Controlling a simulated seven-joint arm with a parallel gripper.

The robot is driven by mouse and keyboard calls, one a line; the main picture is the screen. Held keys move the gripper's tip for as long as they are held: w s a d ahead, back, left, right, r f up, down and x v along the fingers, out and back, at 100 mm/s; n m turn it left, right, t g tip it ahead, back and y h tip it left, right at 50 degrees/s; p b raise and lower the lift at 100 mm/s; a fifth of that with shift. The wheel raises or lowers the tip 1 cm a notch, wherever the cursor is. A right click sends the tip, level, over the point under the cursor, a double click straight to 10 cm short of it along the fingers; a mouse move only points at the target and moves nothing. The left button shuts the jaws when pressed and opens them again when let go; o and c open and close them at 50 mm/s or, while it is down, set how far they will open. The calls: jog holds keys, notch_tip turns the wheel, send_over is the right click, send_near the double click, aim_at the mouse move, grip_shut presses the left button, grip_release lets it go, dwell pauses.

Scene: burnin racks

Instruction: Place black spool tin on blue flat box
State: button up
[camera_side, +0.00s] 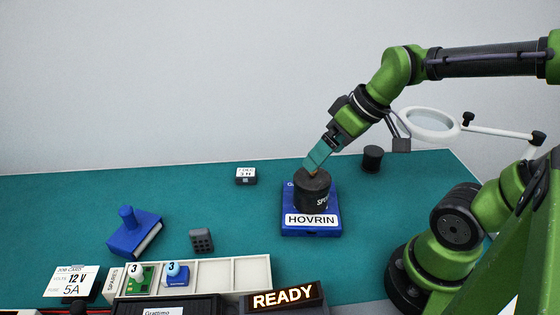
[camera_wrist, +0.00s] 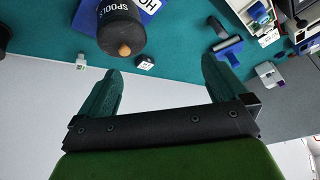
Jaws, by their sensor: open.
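The black spool tin (camera_side: 313,195) stands upright on the blue flat box (camera_side: 297,232), which carries a white HOVRIN label. In the wrist view the tin (camera_wrist: 121,29) shows its SPOOLS lettering and a tan knob on its lid, with part of the blue box (camera_wrist: 151,12) behind it. My gripper (camera_side: 312,168) is just above the tin's lid in the side view. In the wrist view my gripper (camera_wrist: 160,80) has its teal fingers spread wide with nothing between them, and the tin lies beyond the fingertips.
A blue stamp-like block (camera_side: 135,235), a grey keypad block (camera_side: 201,240) and a small date display (camera_side: 246,176) stand to the left. A cream tray (camera_side: 230,272) and a READY sign (camera_side: 287,297) line the front. A black cylinder (camera_side: 372,158) stands behind right.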

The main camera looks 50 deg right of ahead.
jog(key=r+m, duration=0.1)
jog(key=s+a+r+m+t, duration=0.1)
jog(key=s+a+r+m, duration=0.1)
jog(key=m, duration=0.1)
jog(key=shift+r+t, duration=0.1)
jog(key=shift+t, duration=0.2)
